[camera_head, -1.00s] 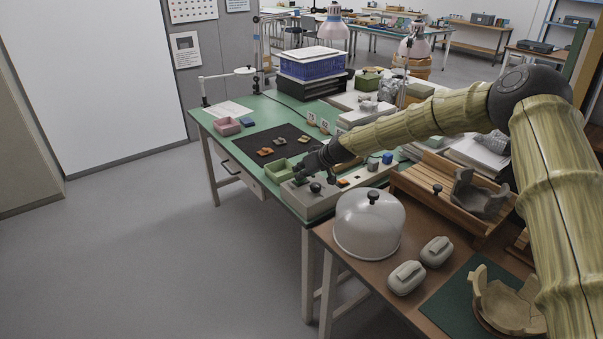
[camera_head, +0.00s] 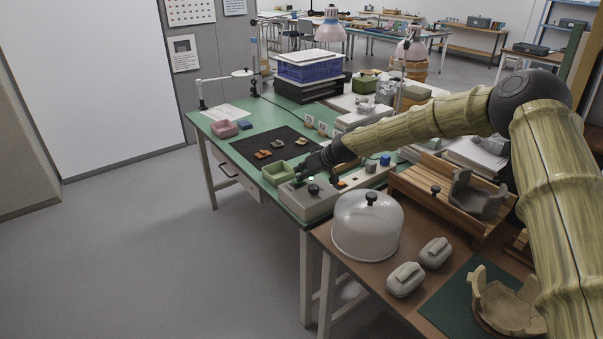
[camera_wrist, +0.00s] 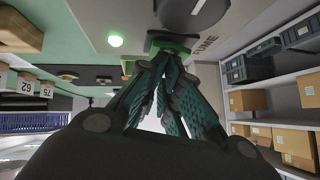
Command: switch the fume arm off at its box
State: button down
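The fume arm's box (camera_head: 318,206) is a grey box at the near corner of the green table, with a black knob (camera_head: 313,189) on top. A small green lamp (camera_head: 311,178) glows on it. In the wrist view the lamp (camera_wrist: 115,39) is lit, and the black knob (camera_wrist: 195,12) and part of a label reading "UME" (camera_wrist: 208,43) show. A green-topped switch (camera_wrist: 172,44) on a dark base sits straight ahead of my fingertips. My gripper (camera_wrist: 168,62) has its fingertips together, empty, close to the switch; I cannot tell whether they touch.
A green tray (camera_head: 277,173) stands just left of the box. A black mat (camera_head: 265,148) with several sherds lies behind. A clear dome (camera_head: 367,225) stands close on the near brown table. A strip with a blue button (camera_head: 385,160) lies right of my gripper.

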jog(key=r, duration=0.1)
jog(key=d+r, duration=0.1)
jog(key=r+p, duration=0.1)
jog(key=r, duration=0.1)
jog(key=shift+w+d, duration=0.3)
jog(key=shift+d, duration=0.1)
jog(key=b+v, duration=0.1)
jog(key=v, duration=0.8)
jog(key=shift+d, duration=0.2)
